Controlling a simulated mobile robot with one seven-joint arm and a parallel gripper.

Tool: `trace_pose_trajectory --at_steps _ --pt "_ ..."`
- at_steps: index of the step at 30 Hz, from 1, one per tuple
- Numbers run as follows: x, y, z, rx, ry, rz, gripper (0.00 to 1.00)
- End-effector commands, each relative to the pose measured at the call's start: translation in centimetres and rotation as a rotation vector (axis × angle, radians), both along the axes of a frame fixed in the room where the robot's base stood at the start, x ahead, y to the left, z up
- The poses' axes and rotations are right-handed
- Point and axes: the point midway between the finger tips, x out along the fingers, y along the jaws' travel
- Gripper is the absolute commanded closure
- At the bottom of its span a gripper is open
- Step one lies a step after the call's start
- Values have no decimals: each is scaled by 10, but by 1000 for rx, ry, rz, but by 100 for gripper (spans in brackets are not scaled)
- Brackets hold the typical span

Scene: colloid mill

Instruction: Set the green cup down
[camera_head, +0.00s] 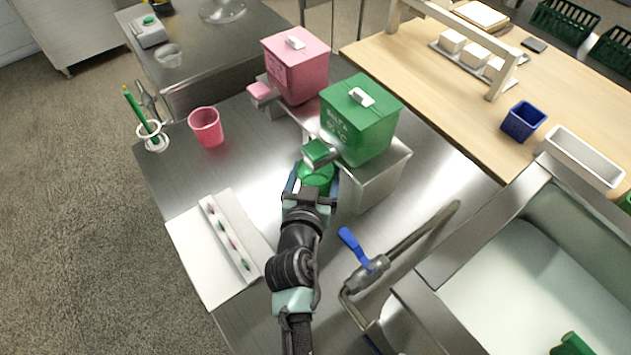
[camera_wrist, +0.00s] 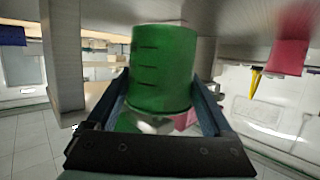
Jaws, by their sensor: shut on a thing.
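The green cup (camera_head: 316,174) is between the fingers of my gripper (camera_head: 311,186), which is shut on it. In the wrist view the green cup (camera_wrist: 163,68) fills the middle between my two fingers (camera_wrist: 163,100), with dark measuring lines on its side. In the head view the cup is just below the small green spout of the green lidded box (camera_head: 360,125), partly hidden by the spout and my gripper. I cannot tell whether its base touches the steel table (camera_head: 250,150).
A pink lidded box (camera_head: 298,68) stands behind the green one. A pink cup (camera_head: 206,127) stands on the table at left. A white rack (camera_head: 228,235) lies at front left. A blue-handled valve (camera_head: 362,255) and pipe are at right. Bare steel lies left of my gripper.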

Motion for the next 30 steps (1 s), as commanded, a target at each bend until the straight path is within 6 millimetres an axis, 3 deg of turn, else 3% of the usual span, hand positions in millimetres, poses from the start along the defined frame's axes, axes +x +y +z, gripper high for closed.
trace_pose_trajectory --at_steps 1,7,21,22,24,30 --pt "-1 0 -11 -1 5 0 84" --pt "-1 0 -32 -1 2 0 84" --pt "-1 0 -39 0 1 0 84" --pt "-2 0 -38 0 2 0 11" --pt "-2 0 -38 0 2 0 0" --pt "-2 0 -38 0 2 0 0"
